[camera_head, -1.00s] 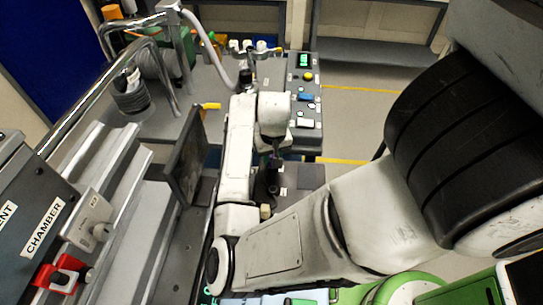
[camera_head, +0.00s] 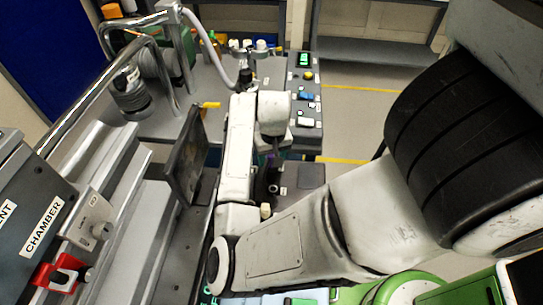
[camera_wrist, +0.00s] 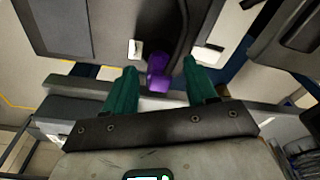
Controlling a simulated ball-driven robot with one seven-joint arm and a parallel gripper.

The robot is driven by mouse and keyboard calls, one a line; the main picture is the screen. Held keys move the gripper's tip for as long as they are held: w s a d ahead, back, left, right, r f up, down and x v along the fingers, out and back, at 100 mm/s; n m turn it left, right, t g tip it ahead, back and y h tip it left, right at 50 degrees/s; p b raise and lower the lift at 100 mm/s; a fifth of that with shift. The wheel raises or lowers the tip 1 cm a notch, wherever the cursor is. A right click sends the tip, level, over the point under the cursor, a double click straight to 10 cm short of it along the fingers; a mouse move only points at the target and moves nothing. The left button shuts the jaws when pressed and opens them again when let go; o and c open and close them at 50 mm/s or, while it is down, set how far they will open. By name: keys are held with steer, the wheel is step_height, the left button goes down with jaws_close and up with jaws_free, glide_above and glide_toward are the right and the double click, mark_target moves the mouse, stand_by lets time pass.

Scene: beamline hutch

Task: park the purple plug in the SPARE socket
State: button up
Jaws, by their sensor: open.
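The purple plug (camera_wrist: 158,76) shows in the wrist view, on or against a dark grey panel (camera_wrist: 90,25), with a dark cable beside it. My gripper (camera_wrist: 160,82) has two green fingers, spread apart, with the plug between them. I see space between each finger and the plug, so it is not clamped. Whether the plug sits in a socket is hidden. In the head view my arm covers most of this place. I cannot make out the SPARE socket; a white label (camera_wrist: 135,48) on the panel is too small to read.
A control box (camera_head: 304,95) with buttons stands on the bench at the back. An upright dark plate (camera_head: 187,160) is close left of my arm. The chamber box (camera_head: 35,200) and metal rails are at the left. Open floor (camera_head: 365,110) lies at the right.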

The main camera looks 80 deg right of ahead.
step_height(320, 180, up, 11)
steer(key=a, duration=0.1)
steer(key=shift+s+f, duration=0.2)
steer(key=shift+s, duration=0.15)
steer(key=shift+a, duration=0.1)
